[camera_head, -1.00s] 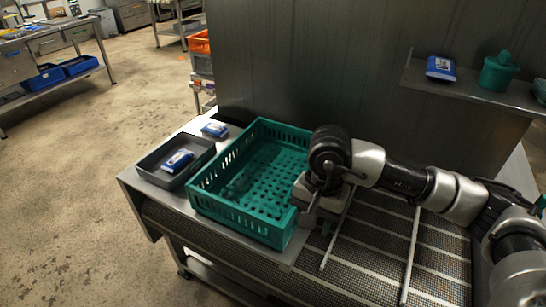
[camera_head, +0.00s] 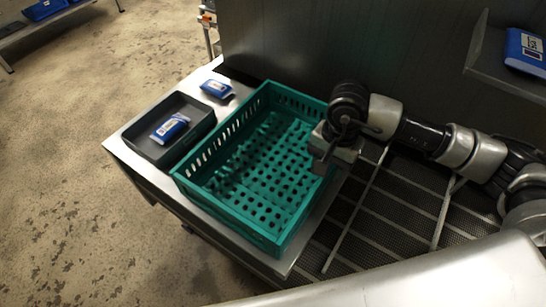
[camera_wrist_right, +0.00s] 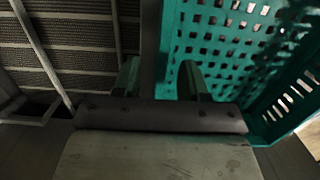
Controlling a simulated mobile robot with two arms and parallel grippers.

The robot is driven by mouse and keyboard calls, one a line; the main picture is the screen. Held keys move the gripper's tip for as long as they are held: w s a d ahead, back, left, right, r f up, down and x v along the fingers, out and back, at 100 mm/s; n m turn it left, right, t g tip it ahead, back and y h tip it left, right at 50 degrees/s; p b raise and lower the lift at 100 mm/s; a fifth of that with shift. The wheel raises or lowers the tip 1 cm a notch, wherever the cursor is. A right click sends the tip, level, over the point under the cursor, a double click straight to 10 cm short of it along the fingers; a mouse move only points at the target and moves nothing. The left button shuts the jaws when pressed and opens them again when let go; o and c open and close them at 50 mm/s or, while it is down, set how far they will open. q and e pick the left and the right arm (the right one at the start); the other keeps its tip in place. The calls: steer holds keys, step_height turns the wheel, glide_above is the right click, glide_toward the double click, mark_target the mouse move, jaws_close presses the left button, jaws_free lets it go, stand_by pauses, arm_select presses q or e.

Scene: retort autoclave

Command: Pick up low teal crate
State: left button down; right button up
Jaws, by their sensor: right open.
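The low teal crate (camera_head: 255,170) sits on the metal table at centre in the head view, empty, with slotted walls and a perforated floor. My right gripper (camera_head: 325,158) is at the crate's right wall, pointing down. In the right wrist view the crate (camera_wrist_right: 225,55) fills the upper right. There my right gripper (camera_wrist_right: 158,80) is open, its two fingers apart, one on each side of the crate's wall as it appears; contact cannot be told. My left gripper is in neither view.
A grey tray (camera_head: 203,131) holding a blue-and-white packet (camera_head: 170,128) stands left of the crate. Another blue packet (camera_head: 216,89) lies behind it. A mesh conveyor (camera_head: 385,215) with rails lies right. A dark metal wall is behind, with a shelf (camera_head: 490,62) at upper right.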

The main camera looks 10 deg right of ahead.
step_height(320, 180, down, 5)
steer(key=shift+w+p, duration=0.1)
steer(key=shift+p, duration=0.8)
steer(key=shift+a+f, duration=0.1)
steer(key=shift+f, duration=0.25)
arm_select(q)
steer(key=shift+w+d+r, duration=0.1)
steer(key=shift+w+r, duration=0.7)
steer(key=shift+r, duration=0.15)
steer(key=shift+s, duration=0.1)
arm_select(e)
steer(key=shift+c, duration=0.4)
jaws_close()
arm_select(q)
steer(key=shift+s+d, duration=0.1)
arm_select(e)
steer(key=shift+w+r, duration=0.1)
